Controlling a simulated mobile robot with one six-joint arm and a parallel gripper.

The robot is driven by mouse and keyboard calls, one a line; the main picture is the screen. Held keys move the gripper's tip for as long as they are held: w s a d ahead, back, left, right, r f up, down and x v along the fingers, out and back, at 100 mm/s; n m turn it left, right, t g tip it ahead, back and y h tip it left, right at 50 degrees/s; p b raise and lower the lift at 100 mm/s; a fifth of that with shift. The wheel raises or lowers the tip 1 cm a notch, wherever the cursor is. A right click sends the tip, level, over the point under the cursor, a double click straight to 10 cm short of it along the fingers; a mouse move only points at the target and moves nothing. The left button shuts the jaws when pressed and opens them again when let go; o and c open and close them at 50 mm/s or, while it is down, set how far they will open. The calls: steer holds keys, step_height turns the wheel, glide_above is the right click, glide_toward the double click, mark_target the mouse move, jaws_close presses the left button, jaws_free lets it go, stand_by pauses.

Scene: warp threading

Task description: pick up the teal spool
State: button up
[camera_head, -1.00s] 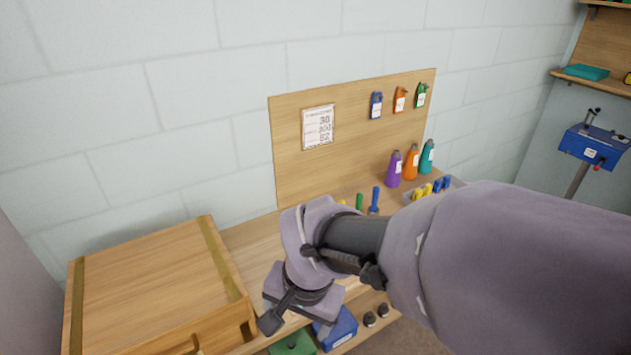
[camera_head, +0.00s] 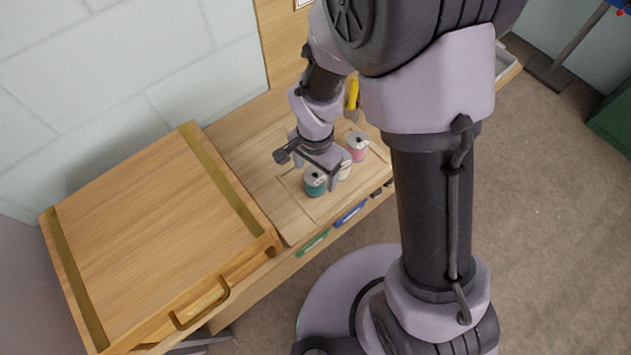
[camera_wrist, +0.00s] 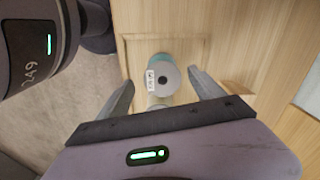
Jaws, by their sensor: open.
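The teal spool (camera_head: 315,185) stands on the wooden bench, in a shallow outlined area, nearest the box in the head view. In the wrist view the teal spool (camera_wrist: 162,76) is seen from above, with a pale round top, a dark centre hole and a white label. My gripper (camera_head: 314,166) is open above and beside it. In the wrist view the fingers of my gripper (camera_wrist: 160,88) are spread to either side of the spool, apart from it. Whether the fingertips are down at its height I cannot tell.
A white spool (camera_head: 345,168), partly hidden by my gripper, and a pink spool (camera_head: 357,148) stand close beside the teal one. A large wooden box (camera_head: 150,235) with a handle is at left. A yellow-handled tool (camera_head: 352,92) stands behind. Bench space left of the spools is clear.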

mark_target(316, 181)
steer(key=f+b, duration=0.1)
steer(key=f, duration=0.3)
steer(key=f+b, duration=0.1)
steer(key=f, duration=0.1)
steer(key=shift+w+f+b, duration=0.1)
steer(key=shift+w+b, duration=0.2)
steer(key=shift+b, duration=0.05)
steer(key=shift+r, duration=0.2)
steer(key=c, duration=1.5)
